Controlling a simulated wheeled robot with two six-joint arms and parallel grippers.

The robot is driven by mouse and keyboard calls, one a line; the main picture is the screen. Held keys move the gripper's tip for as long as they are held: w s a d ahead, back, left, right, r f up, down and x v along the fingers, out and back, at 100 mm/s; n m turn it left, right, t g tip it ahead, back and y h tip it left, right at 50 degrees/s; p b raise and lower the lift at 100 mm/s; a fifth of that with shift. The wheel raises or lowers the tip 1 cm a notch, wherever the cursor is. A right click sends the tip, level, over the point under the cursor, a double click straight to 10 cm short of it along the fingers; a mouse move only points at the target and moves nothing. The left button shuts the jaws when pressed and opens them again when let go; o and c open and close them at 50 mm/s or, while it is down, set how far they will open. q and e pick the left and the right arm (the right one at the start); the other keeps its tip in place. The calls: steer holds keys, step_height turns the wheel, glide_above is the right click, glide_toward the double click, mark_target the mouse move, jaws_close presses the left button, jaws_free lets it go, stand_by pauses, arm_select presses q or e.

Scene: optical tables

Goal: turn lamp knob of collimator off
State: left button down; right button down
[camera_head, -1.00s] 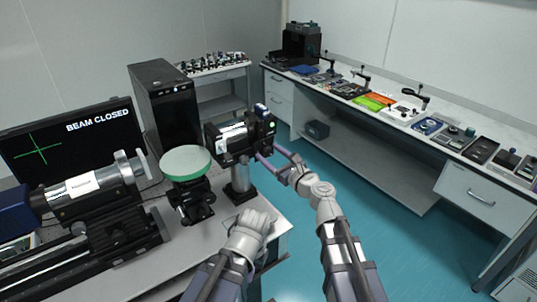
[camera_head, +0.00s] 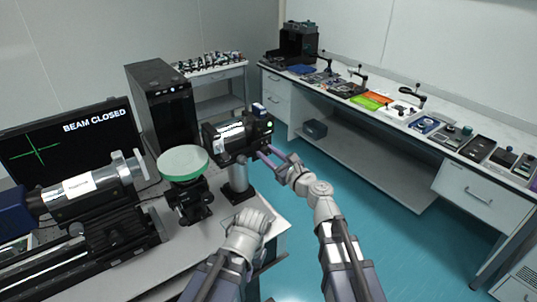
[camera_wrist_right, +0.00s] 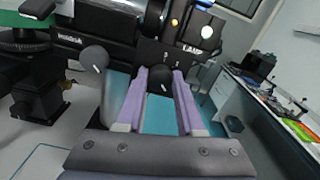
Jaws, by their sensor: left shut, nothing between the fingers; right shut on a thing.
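The collimator (camera_head: 226,136) is a dark box on a grey post at the table's right end. In the right wrist view its front panel carries the word LAMP and a black lamp knob (camera_wrist_right: 160,79) with a white pointer mark toward its lower side. A pale round indicator (camera_wrist_right: 207,32) sits above it at the right. My right gripper (camera_head: 265,153) has its purple fingers on either side of the knob, shut on it; it also shows in the right wrist view (camera_wrist_right: 159,80). My left gripper (camera_head: 251,222) is shut and empty over the table's front edge; its fingertips are hard to see.
A second dark knob (camera_wrist_right: 94,59) sits left of the lamp knob. A pale green disc (camera_head: 183,162) on a mount stands left of the collimator. A monitor (camera_head: 60,145) reads BEAM CLOSED. Open blue floor (camera_head: 385,235) lies to the right.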

steer(key=n, duration=1.3)
steer(key=shift+f, duration=0.1)
steer(key=n, duration=0.6)
steer(key=shift+n, duration=0.4)
steer(key=n, duration=0.3)
steer(key=shift+s+n, duration=0.1)
steer(key=shift+n, duration=1.9)
steer(key=c, duration=0.5)
jaws_free()
